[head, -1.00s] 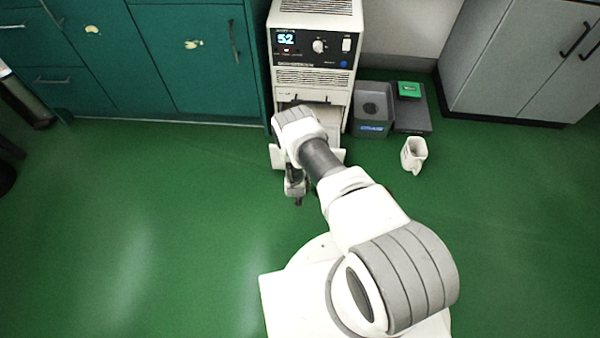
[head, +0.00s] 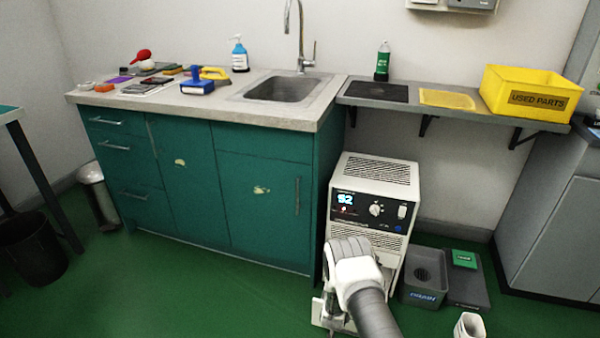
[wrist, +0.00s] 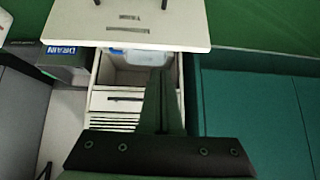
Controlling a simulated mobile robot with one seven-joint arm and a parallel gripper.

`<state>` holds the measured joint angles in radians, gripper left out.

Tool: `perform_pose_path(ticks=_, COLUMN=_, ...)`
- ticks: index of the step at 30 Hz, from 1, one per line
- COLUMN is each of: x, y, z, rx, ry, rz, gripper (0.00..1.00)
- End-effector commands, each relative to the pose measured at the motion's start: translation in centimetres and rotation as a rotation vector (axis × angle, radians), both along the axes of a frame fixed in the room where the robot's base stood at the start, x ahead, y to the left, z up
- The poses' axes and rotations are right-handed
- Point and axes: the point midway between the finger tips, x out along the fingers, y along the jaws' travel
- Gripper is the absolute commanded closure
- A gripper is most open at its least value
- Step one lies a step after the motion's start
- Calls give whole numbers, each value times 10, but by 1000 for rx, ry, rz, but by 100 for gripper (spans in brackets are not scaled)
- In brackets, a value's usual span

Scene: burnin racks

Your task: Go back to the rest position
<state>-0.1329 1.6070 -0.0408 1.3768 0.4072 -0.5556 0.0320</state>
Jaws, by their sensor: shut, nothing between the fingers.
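My gripper (wrist: 160,75) is shut and empty in the wrist view. Its fingers point over the open lower compartment of the white dehumidifier (wrist: 112,103). A white front panel with dark handles (wrist: 130,22) stands out from the machine, with a pale bluish-white container (wrist: 130,57) partly visible behind it. In the head view, the dehumidifier (head: 375,172) stands on the floor with a lit display. My arm hides most of its lower front, and the gripper is largely hidden at the bottom. I cannot tell whether the fingers touch anything.
A grey drain bin (head: 424,292) and a dark platform with a green block (head: 464,259) stand right of the machine. A white jug (head: 469,327) is on the floor nearby. Green cabinets (head: 230,200) stand left. A shelf (head: 410,103) with a yellow bin (head: 530,92) is above.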

Motion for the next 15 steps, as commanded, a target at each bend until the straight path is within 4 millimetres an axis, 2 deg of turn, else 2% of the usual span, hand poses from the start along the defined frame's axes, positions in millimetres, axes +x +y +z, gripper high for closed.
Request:
perform_pose_path(ticks=1, x=14, y=3, z=26, rx=11, ry=-4, rz=5, gripper=100)
perform_pose_path(ticks=6, x=41, y=12, z=98, rx=46, ry=12, rz=30, gripper=100)
perform_pose_path(ticks=10, x=53, y=18, z=155, rx=67, ry=25, rz=52, gripper=100)
perform_pose_path(ticks=15, x=58, y=22, z=230, rx=90, ry=40, rz=81, gripper=100)
